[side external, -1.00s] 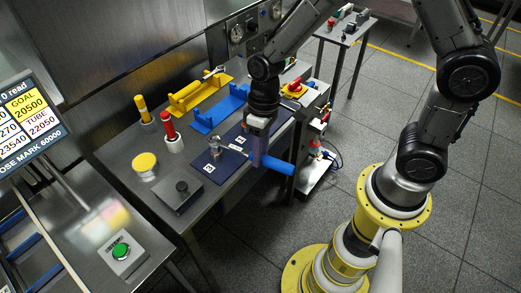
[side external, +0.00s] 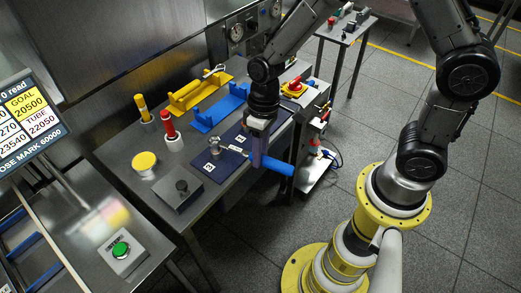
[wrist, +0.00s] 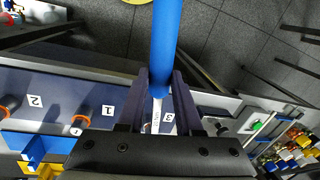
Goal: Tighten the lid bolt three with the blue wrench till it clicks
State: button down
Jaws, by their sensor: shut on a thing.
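My gripper (side external: 259,150) is shut on the blue wrench (side external: 277,165) at the table's front edge. In the wrist view the wrench's blue handle (wrist: 165,45) runs up from between the fingers (wrist: 160,88), out over the floor. Its metal head is mostly hidden by my gripper. A white label 3 (wrist: 168,118) shows between the fingers; the bolt by it cannot be made out. Labels 1 (wrist: 108,110) and 2 (wrist: 35,101) lie to its left, with orange-topped posts (wrist: 84,119) near them. In the side view one metal post (side external: 215,147) stands clear of my gripper.
A blue holder (side external: 218,112) and a yellow holder (side external: 200,91) stand behind the mats. Red (side external: 169,127) and yellow (side external: 143,107) handled tools, a yellow round pad (side external: 145,161) and a black-knobbed box (side external: 181,187) are to the left. Open floor lies in front.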

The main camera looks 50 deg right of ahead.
jog(key=shift+f, duration=1.15)
jog(key=shift+a, duration=0.35)
jog(key=shift+a+m, duration=0.45)
jog(key=shift+m, duration=0.15)
dwell(0.3)
jog(key=shift+d+n, duration=0.3)
jog(key=shift+d, duration=0.1)
jog(key=shift+r, duration=1.35)
dwell(2.7)
jog(key=shift+r, duration=1.9)
jog(key=shift+d, duration=0.1)
